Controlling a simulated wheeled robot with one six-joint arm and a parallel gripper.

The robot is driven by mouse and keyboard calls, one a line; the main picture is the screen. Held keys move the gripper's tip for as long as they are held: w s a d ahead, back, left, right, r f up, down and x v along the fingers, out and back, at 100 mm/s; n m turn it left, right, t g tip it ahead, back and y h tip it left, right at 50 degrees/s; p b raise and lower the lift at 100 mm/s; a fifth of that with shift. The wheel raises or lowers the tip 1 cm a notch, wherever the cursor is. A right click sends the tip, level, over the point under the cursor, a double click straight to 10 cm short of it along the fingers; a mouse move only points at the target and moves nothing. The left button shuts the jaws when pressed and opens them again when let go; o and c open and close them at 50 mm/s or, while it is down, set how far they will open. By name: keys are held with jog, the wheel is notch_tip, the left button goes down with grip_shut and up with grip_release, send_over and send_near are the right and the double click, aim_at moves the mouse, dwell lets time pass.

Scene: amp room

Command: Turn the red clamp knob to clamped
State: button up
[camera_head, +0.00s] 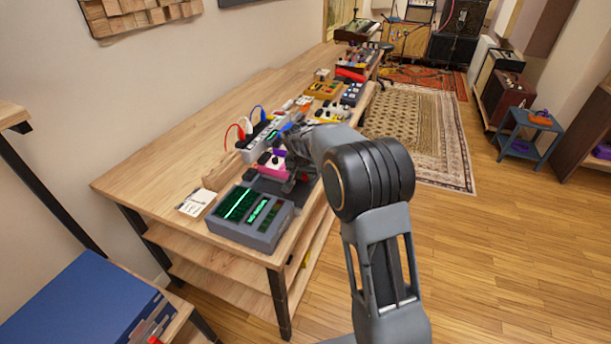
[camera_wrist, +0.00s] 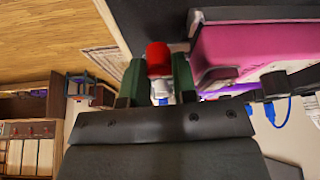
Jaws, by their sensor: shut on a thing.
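The red clamp knob (camera_wrist: 157,56) shows in the wrist view between the two green-sided fingers of my gripper (camera_wrist: 157,72). My gripper is shut on the knob. A pale, bluish piece shows just below the red part, between the fingers. The knob's angle and whether it stands at clamped cannot be told. In the head view my gripper (camera_head: 296,178) is low over the bench beside the pink pedal (camera_head: 272,165), and my arm hides the knob. The pink pedal also shows in the wrist view (camera_wrist: 245,45), to the right of the fingers.
A grey device with green displays (camera_head: 250,217) stands at the bench's near end, with a white card (camera_head: 196,202) beside it. A white power strip (camera_head: 262,138) with coloured plugs lies behind the pink pedal. Several pedals fill the far bench. The left bench top (camera_head: 180,160) is clear.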

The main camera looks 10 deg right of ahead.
jog(key=shift+f+m+b, duration=0.1)
jog(key=shift+m+b, duration=0.2)
jog(key=shift+m, duration=0.4)
jog(key=o, duration=0.9)
jog(key=shift+r+h, duration=0.2)
jog(key=shift+h, duration=0.1)
jog(key=shift+s+a+r, duration=0.1)
jog(key=shift+a+r, duration=0.05)
jog(key=shift+r, duration=0.25)
jog(key=p+v, duration=0.4)
jog(key=v, duration=0.3)
